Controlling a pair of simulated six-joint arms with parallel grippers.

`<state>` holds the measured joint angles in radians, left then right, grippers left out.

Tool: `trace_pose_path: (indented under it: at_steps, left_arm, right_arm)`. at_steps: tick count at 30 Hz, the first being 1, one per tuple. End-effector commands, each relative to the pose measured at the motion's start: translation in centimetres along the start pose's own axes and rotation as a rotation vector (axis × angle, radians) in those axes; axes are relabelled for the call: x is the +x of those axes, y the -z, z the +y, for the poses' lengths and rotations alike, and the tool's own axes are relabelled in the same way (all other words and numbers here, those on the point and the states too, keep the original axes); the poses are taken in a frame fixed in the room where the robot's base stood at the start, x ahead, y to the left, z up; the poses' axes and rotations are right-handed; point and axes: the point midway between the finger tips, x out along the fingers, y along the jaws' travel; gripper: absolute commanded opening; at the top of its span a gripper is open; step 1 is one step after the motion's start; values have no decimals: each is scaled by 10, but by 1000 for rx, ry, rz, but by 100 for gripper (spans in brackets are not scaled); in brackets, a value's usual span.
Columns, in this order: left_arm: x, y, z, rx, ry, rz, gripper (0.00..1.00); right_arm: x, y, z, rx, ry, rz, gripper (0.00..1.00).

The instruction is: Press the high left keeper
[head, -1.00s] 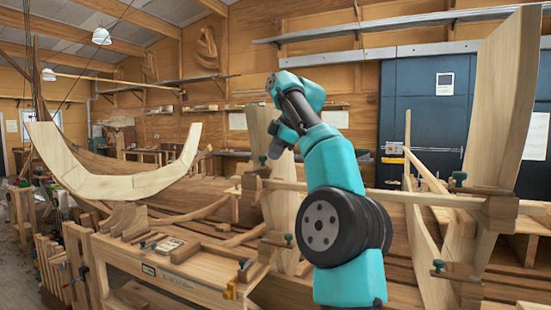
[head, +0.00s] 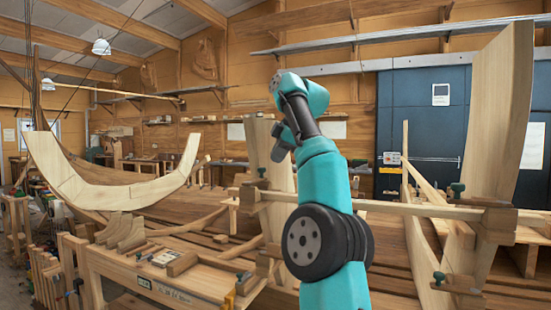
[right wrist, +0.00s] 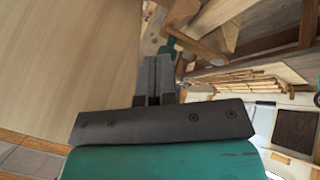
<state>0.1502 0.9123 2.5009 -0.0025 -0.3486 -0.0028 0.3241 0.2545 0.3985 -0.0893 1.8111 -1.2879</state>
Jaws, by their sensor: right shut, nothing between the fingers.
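The high left keeper (head: 249,190) is a small wooden block with a dark green knob, on the pale upright plank (head: 272,180) left of my right arm. My right gripper shows in the right wrist view (right wrist: 154,68), with its two dark fingers together and empty. In the head view its fingers cannot be made out; the dark end of the arm is in front of the plank, above and right of the keeper. In the right wrist view a green part (right wrist: 170,47) shows just past the fingertips; whether they touch it I cannot tell. My left gripper is not in view.
A long rail (head: 395,208) runs right to another keeper (head: 480,213) at the tall right plank (head: 498,130). A lower right keeper (head: 458,283) is beneath it. A curved frame (head: 100,187) and a workbench (head: 200,285) stand left. A broad pale wood face (right wrist: 70,60) fills the wrist view's left.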

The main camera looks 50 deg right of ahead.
Motion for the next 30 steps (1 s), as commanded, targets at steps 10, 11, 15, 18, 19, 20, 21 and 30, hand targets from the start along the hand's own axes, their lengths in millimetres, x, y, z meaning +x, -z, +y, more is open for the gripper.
trace_pose_path:
  at_steps: [10,11,15,18,19,20,21,30]
  left_arm:
    - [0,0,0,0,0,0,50]
    - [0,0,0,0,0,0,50]
    - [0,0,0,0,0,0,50]
    - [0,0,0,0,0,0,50]
    - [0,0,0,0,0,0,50]
    - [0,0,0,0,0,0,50]
    - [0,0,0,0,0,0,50]
    - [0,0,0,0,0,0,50]
  right_arm:
    - [-12,-11,-11,0,0,-1,0]
    - [-13,-12,-12,1,0,-1,0]
    - [-21,-20,-20,2,-1,-1,0]
    - [-28,-28,-28,3,-2,-1,0]
    - [-31,-30,-30,3,-2,-1,0]
    - [-32,-33,-33,3,-1,-1,0]
    - [-36,-36,-37,2,-2,-1,0]
    - [-61,-62,-63,3,-1,-2,0]
